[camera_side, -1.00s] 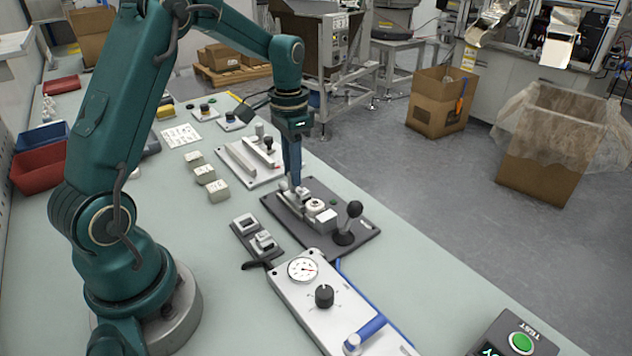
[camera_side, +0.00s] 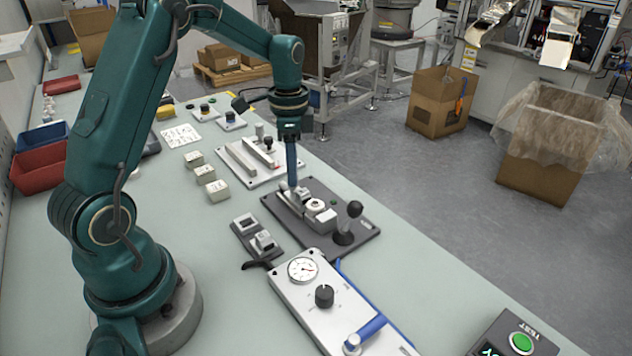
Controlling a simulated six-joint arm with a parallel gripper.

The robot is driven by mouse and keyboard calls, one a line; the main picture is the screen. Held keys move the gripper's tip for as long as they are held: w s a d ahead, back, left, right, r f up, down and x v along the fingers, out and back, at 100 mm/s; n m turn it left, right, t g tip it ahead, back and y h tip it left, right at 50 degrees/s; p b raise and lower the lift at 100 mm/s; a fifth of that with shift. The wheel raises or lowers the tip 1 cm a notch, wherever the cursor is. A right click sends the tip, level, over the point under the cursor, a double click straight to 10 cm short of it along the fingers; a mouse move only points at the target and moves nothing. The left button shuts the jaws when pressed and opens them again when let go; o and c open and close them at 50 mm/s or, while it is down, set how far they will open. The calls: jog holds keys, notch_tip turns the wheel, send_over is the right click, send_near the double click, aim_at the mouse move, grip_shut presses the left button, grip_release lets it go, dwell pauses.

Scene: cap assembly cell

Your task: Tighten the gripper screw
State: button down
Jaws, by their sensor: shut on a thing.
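My gripper (camera_side: 292,184) points straight down, its narrow blue fingers close together at the back end of a small metal clamp fixture (camera_side: 290,196). The fingers are shut on what appears to be the gripper screw; the screw itself is small and mostly hidden by the fingertips. The fixture stands on a dark base plate (camera_side: 358,246). A white block with a round top (camera_side: 316,207) sits in the middle of the plate, and a black ball-topped lever (camera_side: 349,222) stands upright at its right.
A white panel with a gauge (camera_side: 302,270), knob and blue handle lies in front. A small dark fixture (camera_side: 258,238) is left of the plate. A white fixture plate (camera_side: 262,172) lies behind, with several light blocks (camera_side: 217,190) left of it. The green test button (camera_side: 521,343) is front right.

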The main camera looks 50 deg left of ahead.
jog(key=shift+r, duration=0.1)
jog(key=c, duration=0.7)
grip_release()
jog(key=shift+r, duration=2.55)
